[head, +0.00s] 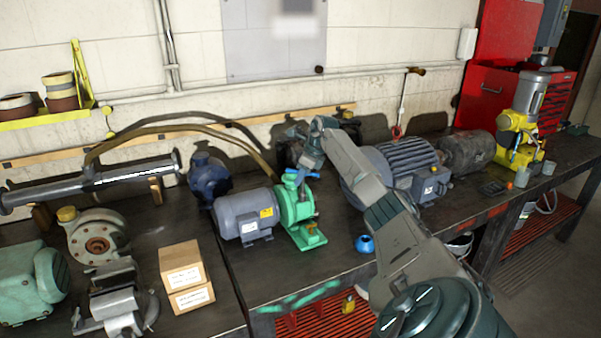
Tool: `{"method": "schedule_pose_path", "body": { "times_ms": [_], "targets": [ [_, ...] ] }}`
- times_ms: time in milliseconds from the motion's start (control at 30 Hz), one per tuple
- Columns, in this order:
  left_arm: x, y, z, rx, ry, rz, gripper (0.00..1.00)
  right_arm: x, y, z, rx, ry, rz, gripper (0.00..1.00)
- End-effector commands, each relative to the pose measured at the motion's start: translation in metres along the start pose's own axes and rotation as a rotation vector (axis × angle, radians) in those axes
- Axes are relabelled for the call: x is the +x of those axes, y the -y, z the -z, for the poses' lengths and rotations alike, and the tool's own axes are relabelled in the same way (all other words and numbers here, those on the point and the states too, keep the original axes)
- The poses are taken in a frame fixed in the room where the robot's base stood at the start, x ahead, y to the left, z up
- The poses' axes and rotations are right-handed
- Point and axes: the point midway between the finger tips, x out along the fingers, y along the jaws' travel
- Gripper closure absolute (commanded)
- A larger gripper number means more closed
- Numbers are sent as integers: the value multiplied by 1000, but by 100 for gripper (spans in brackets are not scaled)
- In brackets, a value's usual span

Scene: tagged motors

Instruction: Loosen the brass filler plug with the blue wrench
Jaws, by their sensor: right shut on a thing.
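My right arm reaches in from the lower right to the green pump (293,207), which is joined to a grey motor (244,214) on the bench. My right gripper (306,166) is just above the top of the pump. It is shut on the blue wrench (301,175), of which only a small blue part shows by the fingers. The wrench is at the pump's top; I cannot tell whether it sits on a plug. The brass filler plug cannot be made out; the gripper and wrench cover that spot. My left gripper is not in view.
Two stacked cardboard boxes (186,277) stand left of the motor. A dark blue pump (207,180) is behind it. A large blue-grey motor (402,166) stands right of my forearm. A small blue object (364,244) lies near the front edge. Bench space is clear around it.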

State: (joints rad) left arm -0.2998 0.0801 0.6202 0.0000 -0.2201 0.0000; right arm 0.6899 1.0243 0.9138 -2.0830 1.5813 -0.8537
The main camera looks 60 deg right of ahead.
Motion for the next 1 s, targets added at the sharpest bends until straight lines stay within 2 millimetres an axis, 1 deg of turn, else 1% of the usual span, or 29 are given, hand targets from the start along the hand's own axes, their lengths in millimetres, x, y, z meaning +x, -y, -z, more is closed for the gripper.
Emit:
{"method": "schedule_pose_path", "body": {
  "times_ms": [33,167,333,500,600,900,1000],
  "targets": [
    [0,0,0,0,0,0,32,4,-1,2,2,-6,-6,100],
    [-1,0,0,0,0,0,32,3,-1,1,-41,-4,-27,100],
    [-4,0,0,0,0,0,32,3,-2,0,-204,-3,-102,100],
    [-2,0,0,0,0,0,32,3,-2,1,-340,-5,-161,100],
    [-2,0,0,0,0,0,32,3,-3,1,-376,-6,-175,100],
    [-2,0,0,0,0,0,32,3,-3,2,-385,-7,-179,100],
    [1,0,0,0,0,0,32,3,-3,1,-433,-6,-199,100]
  ]
}}
